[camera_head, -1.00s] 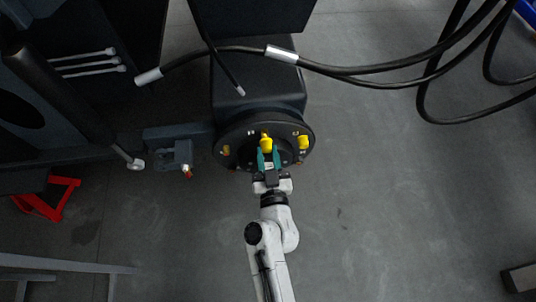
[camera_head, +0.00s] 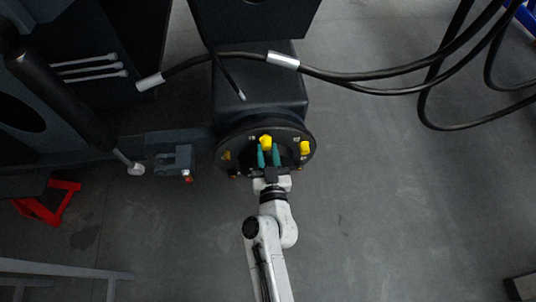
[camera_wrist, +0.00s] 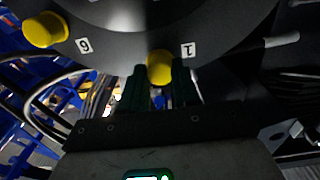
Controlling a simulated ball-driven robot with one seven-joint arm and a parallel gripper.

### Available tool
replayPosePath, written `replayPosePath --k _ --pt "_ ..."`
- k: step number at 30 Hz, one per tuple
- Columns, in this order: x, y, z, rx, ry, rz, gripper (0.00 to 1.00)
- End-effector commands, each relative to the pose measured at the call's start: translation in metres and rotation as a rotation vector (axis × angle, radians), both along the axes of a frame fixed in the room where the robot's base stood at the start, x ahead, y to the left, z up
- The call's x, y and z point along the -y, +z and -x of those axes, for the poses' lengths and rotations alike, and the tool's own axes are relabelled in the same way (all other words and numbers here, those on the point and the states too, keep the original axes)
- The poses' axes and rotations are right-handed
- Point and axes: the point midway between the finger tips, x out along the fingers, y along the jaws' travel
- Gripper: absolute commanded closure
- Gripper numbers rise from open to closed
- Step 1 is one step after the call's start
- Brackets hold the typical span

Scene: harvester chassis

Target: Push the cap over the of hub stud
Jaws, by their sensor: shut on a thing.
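My gripper (camera_head: 268,148) has two teal fingers closed on the sides of a yellow cap (camera_head: 266,140). A second yellow cap (camera_head: 305,147) is on the hub to the right; a yellow cap (camera_wrist: 45,29) shows by label "6" in the wrist view.
A grey bracket (camera_head: 183,158) with a small red end stands left of the hub. Black hoses (camera_head: 340,72) with silver sleeves run above. A red stand (camera_head: 47,201) is at the lower left.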

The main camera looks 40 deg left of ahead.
Motion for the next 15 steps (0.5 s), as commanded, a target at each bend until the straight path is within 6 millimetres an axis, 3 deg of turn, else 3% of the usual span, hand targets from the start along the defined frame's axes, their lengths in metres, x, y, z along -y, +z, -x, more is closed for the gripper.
replayPosePath --k 15 --pt "-0.0066 0.0003 -0.0056 0.000 0.000 0.000 0.86"
